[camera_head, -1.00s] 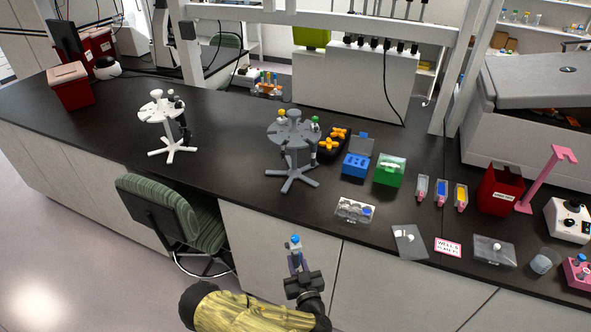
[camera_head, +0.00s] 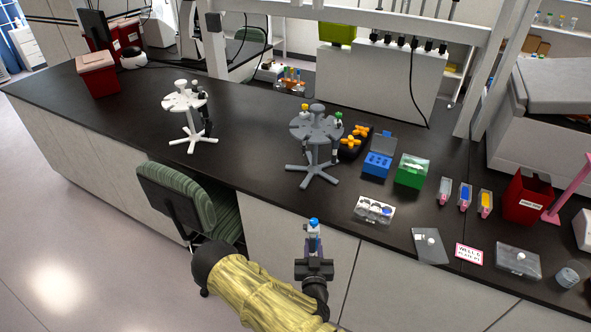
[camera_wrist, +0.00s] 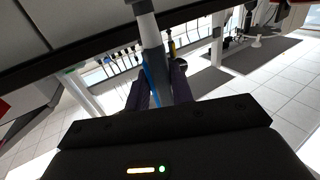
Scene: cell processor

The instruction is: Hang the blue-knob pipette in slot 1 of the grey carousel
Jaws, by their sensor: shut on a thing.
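The blue-knob pipette (camera_head: 314,226) stands upright in my gripper (camera_head: 314,248), in front of the bench's front edge. In the wrist view my gripper (camera_wrist: 158,95) is shut on the pipette's grey and blue body (camera_wrist: 151,50). The grey carousel (camera_head: 316,130) stands on the bench, beyond my gripper. It holds a yellow-knob pipette (camera_head: 304,108) and a green-knob pipette (camera_head: 338,118) at its rim. Slot numbers are too small to read.
A white carousel (camera_head: 188,103) stands to the left. A green chair (camera_head: 190,200) is at the bench front, left of my arm. A blue box (camera_head: 377,163), a green box (camera_head: 411,170) and a clear case (camera_head: 373,209) lie right of the grey carousel.

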